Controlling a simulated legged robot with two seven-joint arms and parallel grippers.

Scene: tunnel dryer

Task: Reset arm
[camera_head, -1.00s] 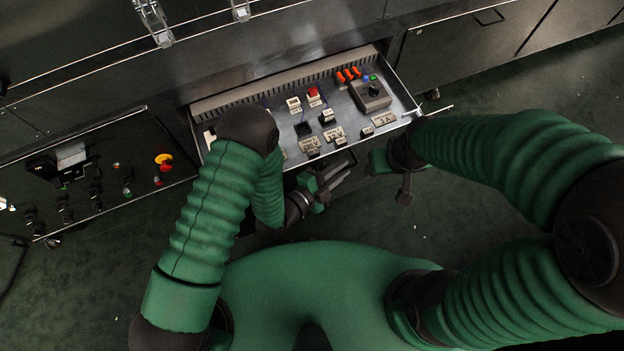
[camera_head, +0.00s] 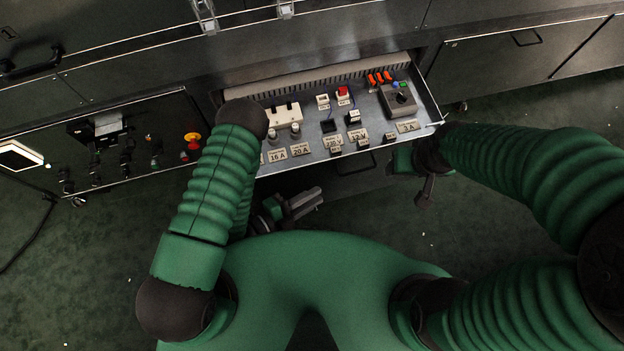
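My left arm is green and ribbed and bends down from its dark elbow. My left gripper (camera_head: 306,202) is below the front edge of the open drawer, close to my body. Its two grey fingers point to the right, and I cannot make out a clear gap between them. I see nothing held in it. My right arm comes in from the right. My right gripper (camera_head: 426,190) is near the drawer's front right corner, with a dark part hanging down. Its fingers are not clear. Neither gripper appears to touch the drawer's contents.
An open drawer (camera_head: 305,165) holds labelled electrical parts, a red button (camera_head: 343,91) and a grey box with a dark knob (camera_head: 402,98). At the left is a dark control panel with a yellow and red button (camera_head: 193,139). Dark cabinets run behind. Green floor is free at both sides.

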